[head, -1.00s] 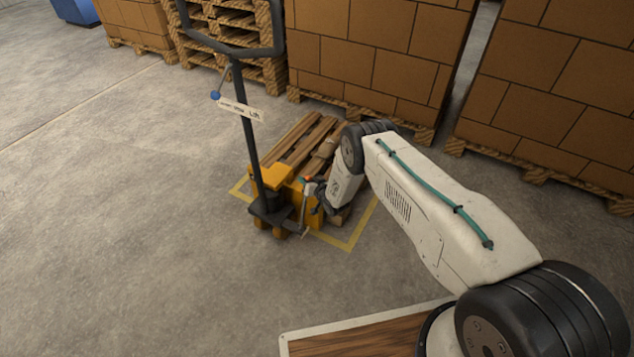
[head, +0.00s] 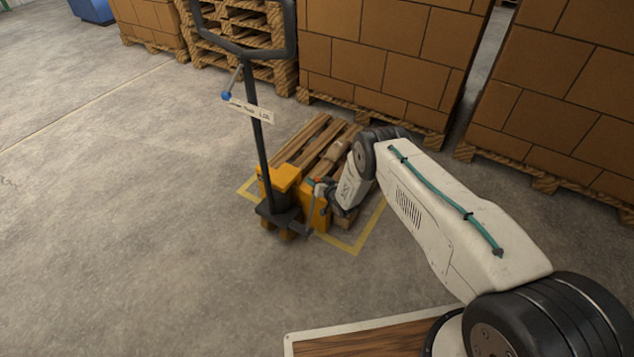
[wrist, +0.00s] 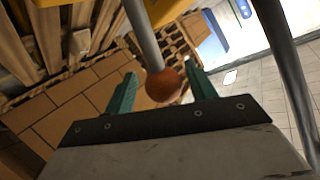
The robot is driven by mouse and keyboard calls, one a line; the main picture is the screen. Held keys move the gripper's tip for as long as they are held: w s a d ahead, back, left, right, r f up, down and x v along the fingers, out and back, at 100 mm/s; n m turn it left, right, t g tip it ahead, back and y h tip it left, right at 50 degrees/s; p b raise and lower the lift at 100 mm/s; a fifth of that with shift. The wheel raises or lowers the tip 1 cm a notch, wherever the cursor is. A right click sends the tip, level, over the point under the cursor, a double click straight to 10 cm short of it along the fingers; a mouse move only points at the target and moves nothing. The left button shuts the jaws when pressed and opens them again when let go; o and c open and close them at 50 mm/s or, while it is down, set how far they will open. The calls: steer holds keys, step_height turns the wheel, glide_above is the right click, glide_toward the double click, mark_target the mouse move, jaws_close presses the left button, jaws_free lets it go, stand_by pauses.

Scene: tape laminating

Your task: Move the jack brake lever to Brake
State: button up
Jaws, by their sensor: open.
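The jack is a yellow pallet jack (head: 283,177) with a tall dark handle (head: 260,140). In the wrist view, a metal lever (wrist: 141,30) ends in an orange-red ball knob (wrist: 163,86), which I take for the brake lever. My gripper (wrist: 160,70) is open, with one teal finger on each side of the knob. I cannot tell whether either finger touches it. In the head view my gripper (head: 316,187) is low at the jack's right side, and the knob cannot be made out there.
A blue-knobbed lever (head: 226,97) and a white label plate (head: 252,110) are on the handle. A wooden pallet (head: 312,143) lies behind the jack within a yellow floor outline (head: 354,249). Stacked cartons (head: 385,55) stand behind. The floor at left is clear.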

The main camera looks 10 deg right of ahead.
steer(key=v, duration=0.7)
steer(key=shift+s, duration=0.3)
steer(key=shift+d+r, duration=0.1)
steer(key=shift+d, duration=0.05)
